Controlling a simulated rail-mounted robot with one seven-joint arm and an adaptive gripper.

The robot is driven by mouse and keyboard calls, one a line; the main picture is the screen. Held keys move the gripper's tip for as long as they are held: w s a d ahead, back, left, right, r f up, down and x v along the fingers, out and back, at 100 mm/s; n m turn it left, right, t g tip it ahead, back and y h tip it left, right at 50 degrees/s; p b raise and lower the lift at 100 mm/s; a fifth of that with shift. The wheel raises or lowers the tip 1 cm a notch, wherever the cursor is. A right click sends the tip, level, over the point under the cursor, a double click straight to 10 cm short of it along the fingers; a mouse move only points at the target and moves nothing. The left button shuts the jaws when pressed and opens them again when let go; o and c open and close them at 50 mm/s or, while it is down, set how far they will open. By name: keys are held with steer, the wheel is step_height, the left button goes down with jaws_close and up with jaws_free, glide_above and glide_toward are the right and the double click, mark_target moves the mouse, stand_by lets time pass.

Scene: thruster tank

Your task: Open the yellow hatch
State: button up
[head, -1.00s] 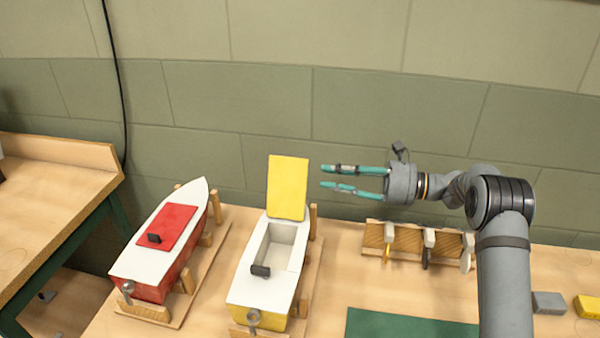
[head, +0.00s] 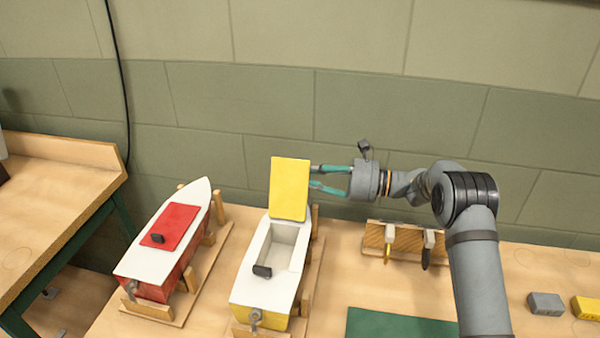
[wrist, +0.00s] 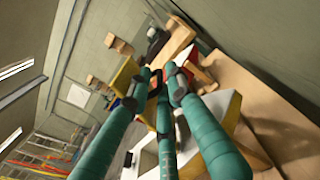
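The yellow hatch (head: 289,188) stands raised, nearly upright, at the far end of the opening in the white-decked yellow boat (head: 249,290). The boat's compartment is uncovered, and a small black block (head: 262,271) is at its near end. My gripper (head: 316,176) is level with the hatch, at its right edge, with its teal fingers pointing left. The fingers are apart and appear empty. Their tips lie close to the hatch edge; I cannot tell whether they touch it. In the wrist view the teal fingers (wrist: 160,88) reach toward a yellow panel seen at a slant.
A red boat (head: 158,253) with its red hatch down stands to the left. A wooden rack (head: 405,241) with hanging tools is at the right. A green mat (head: 400,325), a grey block (head: 546,303) and a yellow block (head: 587,308) lie in front. The wall is close behind.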

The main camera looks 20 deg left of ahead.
jaws_close()
steer(key=shift+s+f, duration=0.1)
stand_by(0.5)
